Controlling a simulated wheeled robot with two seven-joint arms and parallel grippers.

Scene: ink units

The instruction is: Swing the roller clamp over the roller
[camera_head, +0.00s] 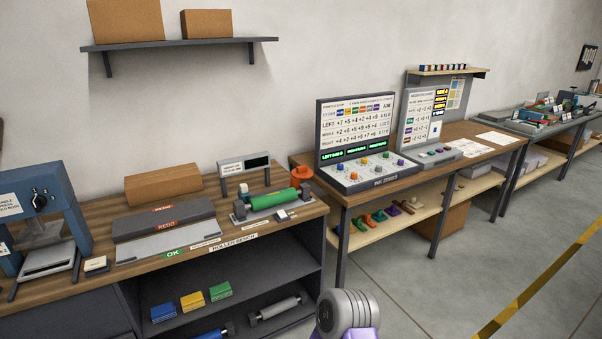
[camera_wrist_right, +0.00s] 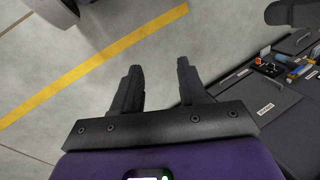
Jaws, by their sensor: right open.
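A green roller (camera_head: 272,199) lies in its grey holder on the wooden bench top marked "ROLLER BENCH". An orange rounded part (camera_head: 302,172) stands up just behind the roller's right end, apart from the green surface. I cannot tell for sure whether it is the roller clamp; no clamp bar shows across the roller's top. My right gripper (camera_wrist_right: 159,76) is open and empty in the right wrist view, with bare floor beyond its fingers. It is far from the roller. My left gripper is in no view.
Left of the roller are a sloped plate marked "REDO" and "OK" (camera_head: 166,242) and a blue press (camera_head: 45,215). A small sign stand (camera_head: 245,166) is behind the roller. A console table (camera_head: 368,181) stands to the right. The floor in front (camera_head: 430,285) is clear.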

